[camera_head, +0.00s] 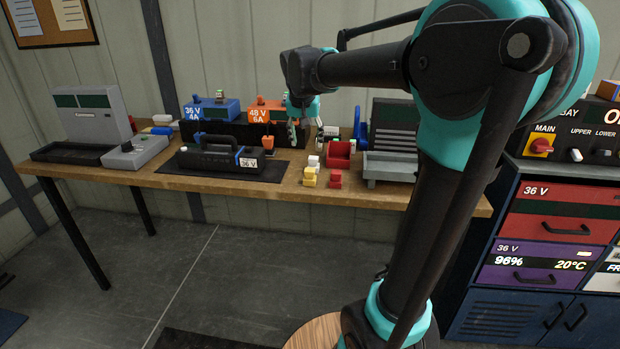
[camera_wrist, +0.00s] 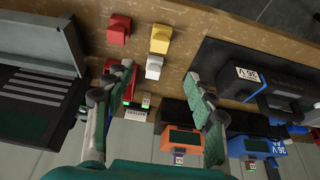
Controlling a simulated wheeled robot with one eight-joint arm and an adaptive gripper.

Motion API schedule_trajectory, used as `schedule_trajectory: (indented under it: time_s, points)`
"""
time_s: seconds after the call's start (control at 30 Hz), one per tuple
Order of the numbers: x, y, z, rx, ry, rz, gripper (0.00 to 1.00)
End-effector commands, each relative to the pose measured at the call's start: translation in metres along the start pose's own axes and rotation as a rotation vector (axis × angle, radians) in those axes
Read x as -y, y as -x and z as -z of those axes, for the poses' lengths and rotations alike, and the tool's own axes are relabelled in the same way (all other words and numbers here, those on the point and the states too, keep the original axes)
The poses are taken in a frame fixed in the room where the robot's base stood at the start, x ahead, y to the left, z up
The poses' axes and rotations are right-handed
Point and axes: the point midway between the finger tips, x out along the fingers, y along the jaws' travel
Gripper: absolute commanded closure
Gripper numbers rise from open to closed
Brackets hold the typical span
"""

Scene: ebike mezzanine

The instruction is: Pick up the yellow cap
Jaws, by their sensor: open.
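The yellow cap (camera_head: 309,177) stands near the front edge of the wooden workbench (camera_head: 235,186); it shows at the top of the wrist view (camera_wrist: 161,38). A white cap (camera_head: 313,162) is just behind it, and a red cap (camera_head: 335,180) stands to its right. In the wrist view the white cap (camera_wrist: 154,66) lies nearer my fingers and the red cap (camera_wrist: 118,29) is left of the yellow one. My gripper (camera_wrist: 160,73) is open and empty.
A red bin (camera_head: 340,153) sits behind the red cap. A black 36 V battery (camera_head: 222,158) lies left of the caps on a dark mat. A grey machine (camera_head: 392,150) stands right. Blue and orange chargers (camera_head: 265,110) stand behind. Bare wood surrounds the caps' front.

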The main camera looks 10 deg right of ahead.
Motion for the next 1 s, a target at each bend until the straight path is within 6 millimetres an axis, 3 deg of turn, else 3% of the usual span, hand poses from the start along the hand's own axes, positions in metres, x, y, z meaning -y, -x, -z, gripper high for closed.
schedule_trajectory:
  time_s: [0.4,0.77,1.0]
  points:
    - [-0.001,-0.082,0.000,-0.001,0.000,0.000,0.45]
    - [-0.001,-0.112,0.000,0.000,0.000,0.000,0.45]
    - [-0.001,-0.146,0.001,0.000,0.001,0.001,0.45]
